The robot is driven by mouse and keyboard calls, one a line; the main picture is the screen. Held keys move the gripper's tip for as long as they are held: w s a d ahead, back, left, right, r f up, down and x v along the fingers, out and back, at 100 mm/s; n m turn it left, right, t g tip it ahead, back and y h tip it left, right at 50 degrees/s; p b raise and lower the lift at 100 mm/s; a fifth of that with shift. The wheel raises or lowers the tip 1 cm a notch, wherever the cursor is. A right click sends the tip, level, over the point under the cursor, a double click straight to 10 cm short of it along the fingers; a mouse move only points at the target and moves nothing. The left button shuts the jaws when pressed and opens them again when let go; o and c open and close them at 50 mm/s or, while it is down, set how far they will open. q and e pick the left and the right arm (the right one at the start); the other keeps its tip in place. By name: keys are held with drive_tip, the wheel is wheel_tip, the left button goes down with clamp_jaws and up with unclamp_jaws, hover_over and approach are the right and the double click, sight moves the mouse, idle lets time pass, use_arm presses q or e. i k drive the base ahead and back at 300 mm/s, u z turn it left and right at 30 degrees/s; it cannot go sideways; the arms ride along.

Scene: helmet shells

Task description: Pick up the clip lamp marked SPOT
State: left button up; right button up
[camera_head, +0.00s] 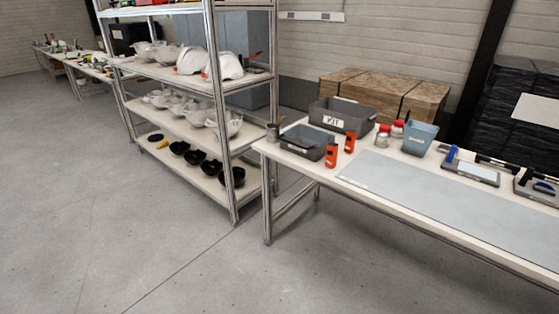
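No label reading SPOT can be made out, and I cannot tell which thing is the clip lamp. Two small upright orange-and-black devices stand on the workbench, the nearer orange device (331,155) beside a grey open bin and the farther orange device (350,142) in front of the KIT bin. Their markings are too small to read. A small orange item (205,75) also shows by the white helmet shells on the rack, too small to identify. Neither of my grippers is in view.
The workbench (400,207) at right holds a grey mat (440,195), a grey bin (306,142), the KIT bin (340,117), red-lidded jars (383,135), a blue-grey bin (419,138) and tools. A metal rack (222,130) holds white and black shells. The floor in front is clear.

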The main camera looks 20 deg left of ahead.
sight(348, 148)
drive_tip(key=u, duration=1.2)
drive_tip(key=i, duration=0.75)
drive_tip(key=z, duration=0.2)
